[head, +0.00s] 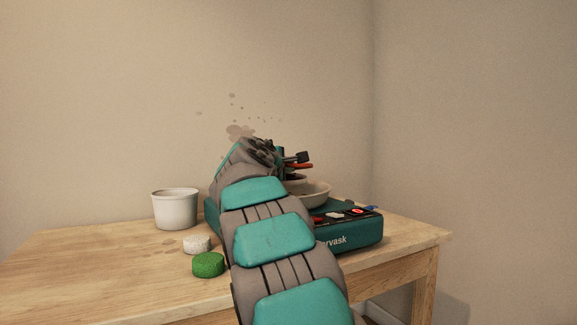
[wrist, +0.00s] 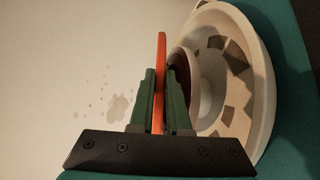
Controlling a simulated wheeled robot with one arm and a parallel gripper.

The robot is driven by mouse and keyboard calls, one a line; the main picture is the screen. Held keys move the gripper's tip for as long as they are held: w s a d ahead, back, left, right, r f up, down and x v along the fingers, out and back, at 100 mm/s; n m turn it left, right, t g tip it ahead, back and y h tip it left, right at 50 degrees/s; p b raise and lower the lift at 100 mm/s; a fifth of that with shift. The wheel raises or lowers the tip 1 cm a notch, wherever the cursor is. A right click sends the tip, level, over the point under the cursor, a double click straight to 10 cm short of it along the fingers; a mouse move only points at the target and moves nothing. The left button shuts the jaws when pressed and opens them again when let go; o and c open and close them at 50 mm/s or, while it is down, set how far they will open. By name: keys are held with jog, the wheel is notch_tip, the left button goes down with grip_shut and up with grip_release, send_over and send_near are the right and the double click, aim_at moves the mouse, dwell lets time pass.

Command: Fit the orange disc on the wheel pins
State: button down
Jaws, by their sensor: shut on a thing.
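The orange disc (wrist: 161,55) shows edge-on between the green fingers of my gripper (wrist: 160,78) in the wrist view, and they are shut on it. In the head view the disc (head: 302,166) is a thin, near-level strip beside the dark gripper tips (head: 300,157), above the pottery wheel. The teal wheel body (head: 355,230) stands on the table with a pale splash basin (head: 318,193). The dark wheel head (wrist: 184,62) is close to the disc, with a small gap visible in the wrist view. I cannot make out the pins.
A white bucket (head: 176,210) stands left of the wheel on the wooden table (head: 110,265). A whitish lump (head: 197,244) and a green round piece (head: 208,265) lie in front of it. My arm hides part of the wheel. The table's left side is clear.

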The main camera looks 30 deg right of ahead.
jog(key=c, duration=0.8)
grip_release()
jog(key=v, duration=0.8)
